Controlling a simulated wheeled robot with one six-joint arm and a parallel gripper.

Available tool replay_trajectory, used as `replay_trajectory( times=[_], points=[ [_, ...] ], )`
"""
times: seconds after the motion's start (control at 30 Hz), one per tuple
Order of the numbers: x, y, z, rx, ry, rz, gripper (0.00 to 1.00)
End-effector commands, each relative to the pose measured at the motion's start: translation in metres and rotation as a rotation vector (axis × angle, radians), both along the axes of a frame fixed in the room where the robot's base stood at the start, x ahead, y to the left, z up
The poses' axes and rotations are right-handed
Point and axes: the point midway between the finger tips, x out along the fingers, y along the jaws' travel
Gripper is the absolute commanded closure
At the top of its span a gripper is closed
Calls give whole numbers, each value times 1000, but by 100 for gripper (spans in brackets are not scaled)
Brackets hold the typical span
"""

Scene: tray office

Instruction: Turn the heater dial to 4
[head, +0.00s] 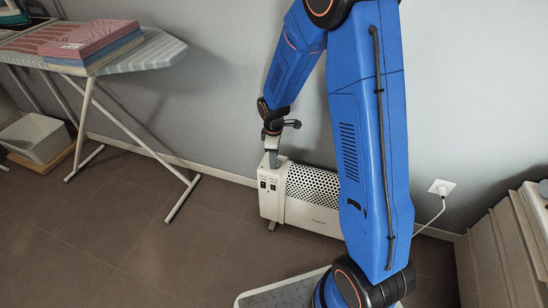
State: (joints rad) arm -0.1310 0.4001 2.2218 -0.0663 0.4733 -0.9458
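The white heater (292,212) stands on the floor against the wall, with a perforated grille and a panel with small dark switches at its left end. My gripper (273,160) points down at the top of the heater's left end. Its fingers reach the top surface or stop very close above it. I cannot make out the dial or its numbers; the gripper covers that spot. The fingers are too small here to tell whether they are open, shut or holding the dial. My blue arm hides the heater's right end.
An ironing board (150,54) with folded cloths (92,42) stands at the left, its legs spread on the floor. A white bin (38,137) is beneath it. A wall socket (441,187) with a cable is at the right, near a beige cabinet (505,250). Floor left of the heater is clear.

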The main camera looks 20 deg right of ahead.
Motion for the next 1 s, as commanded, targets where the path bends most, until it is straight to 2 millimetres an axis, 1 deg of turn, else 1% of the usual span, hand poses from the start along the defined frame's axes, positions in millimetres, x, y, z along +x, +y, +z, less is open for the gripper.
replay_trajectory(
  times=[0.2,0.23,0.27,0.3,0.37,0.4,0.73,0.87,1.0],
  points=[
    [0,0,0,0,0,0,56],
    [0,0,0,0,0,0,60],
    [0,0,0,0,0,0,68],
    [0,0,0,0,0,0,77],
    [0,0,0,0,0,0,92],
    [0,0,0,0,0,0,97],
    [0,0,0,0,0,-35,97],
    [0,0,0,0,0,-93,97],
    [0,1,0,0,0,-192,97]
  ],
)
